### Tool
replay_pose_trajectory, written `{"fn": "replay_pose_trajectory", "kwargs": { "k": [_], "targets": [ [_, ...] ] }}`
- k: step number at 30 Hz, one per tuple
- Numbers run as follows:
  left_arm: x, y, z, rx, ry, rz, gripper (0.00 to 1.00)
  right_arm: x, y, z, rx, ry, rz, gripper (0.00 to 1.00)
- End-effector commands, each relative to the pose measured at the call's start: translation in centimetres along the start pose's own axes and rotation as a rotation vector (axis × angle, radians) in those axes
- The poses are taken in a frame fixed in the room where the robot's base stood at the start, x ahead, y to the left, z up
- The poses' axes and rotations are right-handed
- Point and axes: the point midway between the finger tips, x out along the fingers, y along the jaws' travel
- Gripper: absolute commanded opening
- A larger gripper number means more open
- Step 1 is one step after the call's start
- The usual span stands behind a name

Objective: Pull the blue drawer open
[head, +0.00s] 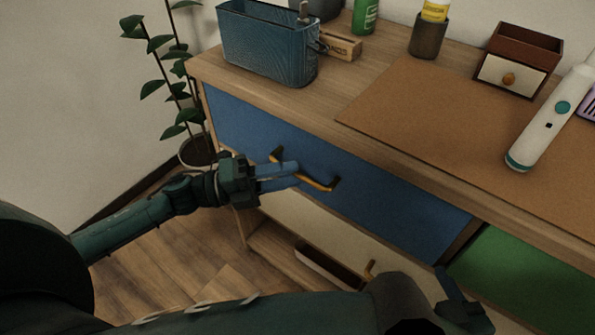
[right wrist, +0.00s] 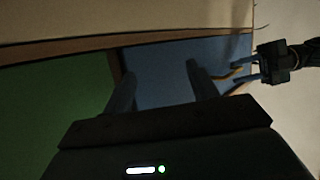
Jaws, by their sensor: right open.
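The blue drawer (head: 375,210) is the top left drawer of the wooden cabinet, and it looks closed. Its brass bar handle (head: 319,184) is partly covered by my left gripper (head: 297,174). That gripper's two fingers are apart and reach to the handle; I cannot tell whether they touch it. In the right wrist view the blue drawer (right wrist: 155,68) shows beyond my right gripper (right wrist: 162,82), which is open and empty. The left gripper (right wrist: 247,69) also shows there, at the handle. In the head view my right gripper is low at the right, partly out of frame.
A green drawer front (head: 520,278) is right of the blue one. A pale drawer (head: 325,232) with a brass handle lies below. On the top stand a blue basket (head: 265,45), a small drawer box (head: 515,62) and a white device (head: 548,120). A plant (head: 170,75) stands left.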

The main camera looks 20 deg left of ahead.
Motion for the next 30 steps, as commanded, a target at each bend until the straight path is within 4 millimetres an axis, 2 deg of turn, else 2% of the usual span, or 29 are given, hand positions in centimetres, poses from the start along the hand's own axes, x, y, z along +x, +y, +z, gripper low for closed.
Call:
{"fn": "replay_pose_trajectory", "kwargs": {
  "k": [3, 6, 16, 28, 30],
  "targets": [
    [1.6, -0.1, 0.0, 0.0, 0.0, -0.002, 0.32, 0.0, 0.0, 0.0, 0.0, 0.0, 0.0, 0.58],
    [2.3, 0.0, 0.1, 0.0, -0.001, 0.0, 0.32, 0.0, 0.0, 0.0, 0.0, -0.001, -0.001, 0.58],
    [2.6, 0.0, 0.0, -0.002, -0.001, 0.001, 0.32, 0.0, 0.0, 0.0, 0.001, -0.001, -0.001, 0.58],
    [2.6, 0.0, 0.0, -0.001, -0.001, 0.001, 0.01, 0.0, 0.0, 0.0, 0.001, -0.001, -0.001, 0.58],
    [2.5, 0.0, 0.0, -0.001, -0.001, 0.001, 0.0, 0.0, 0.0, 0.0, 0.0, -0.001, 0.0, 0.58]
  ]
}}
